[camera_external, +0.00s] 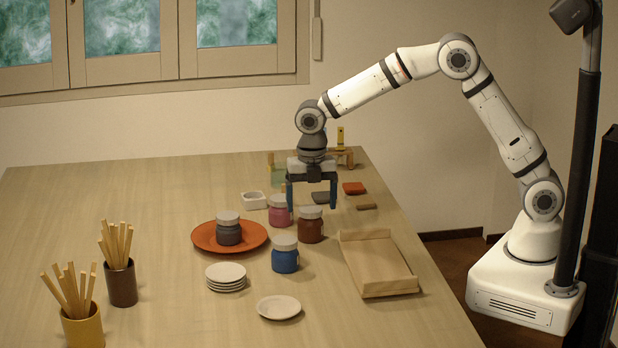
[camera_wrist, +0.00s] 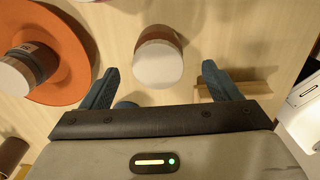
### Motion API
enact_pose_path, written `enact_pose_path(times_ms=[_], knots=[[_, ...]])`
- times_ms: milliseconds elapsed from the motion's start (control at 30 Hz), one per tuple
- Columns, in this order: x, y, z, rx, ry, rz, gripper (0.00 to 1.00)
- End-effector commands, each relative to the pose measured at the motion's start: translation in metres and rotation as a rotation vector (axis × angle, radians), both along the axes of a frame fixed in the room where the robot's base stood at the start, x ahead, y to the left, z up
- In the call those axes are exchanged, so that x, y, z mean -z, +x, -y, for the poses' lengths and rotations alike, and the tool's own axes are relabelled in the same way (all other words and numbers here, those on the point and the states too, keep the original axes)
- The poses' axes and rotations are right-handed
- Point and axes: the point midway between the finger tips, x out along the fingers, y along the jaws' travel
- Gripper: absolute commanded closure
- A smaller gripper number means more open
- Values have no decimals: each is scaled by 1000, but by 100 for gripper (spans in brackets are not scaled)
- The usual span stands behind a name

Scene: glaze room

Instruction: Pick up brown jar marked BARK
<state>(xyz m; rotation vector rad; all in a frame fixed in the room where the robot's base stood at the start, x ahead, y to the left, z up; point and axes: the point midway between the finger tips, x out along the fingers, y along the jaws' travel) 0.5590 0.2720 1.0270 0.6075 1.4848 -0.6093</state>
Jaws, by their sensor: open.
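The brown jar (camera_external: 311,231) stands upright on the table with a pale lid, between the pink jar and the wooden tray. No marking on it is legible. My gripper (camera_external: 312,208) is open and empty, pointing down above and slightly behind the brown jar. In the wrist view, the jar's pale lid and a strip of brown body (camera_wrist: 160,38) show between the two blue fingers of my gripper (camera_wrist: 160,67), apart from both.
The pink jar (camera_external: 280,216) and blue jar (camera_external: 285,260) stand close by. A grey jar (camera_external: 229,235) sits on an orange plate (camera_external: 202,238). The wooden tray (camera_external: 350,262) lies right. Small plates (camera_external: 226,271) and stick-filled pots (camera_external: 121,283) are left. Bare table lies far left.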

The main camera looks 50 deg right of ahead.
Motion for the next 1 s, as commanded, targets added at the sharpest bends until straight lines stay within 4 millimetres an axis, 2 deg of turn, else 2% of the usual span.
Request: enact_pose_path(times_ms=[300, 400, 667, 1000], knots=[[43, 3, 0, 3, -1, -2, 16], [52, 3, 0, 3, 0, 0, 16], [54, 3, 0, 3, 1, 1, 17], [54, 3, 0, 4, 1, 1, 45]])
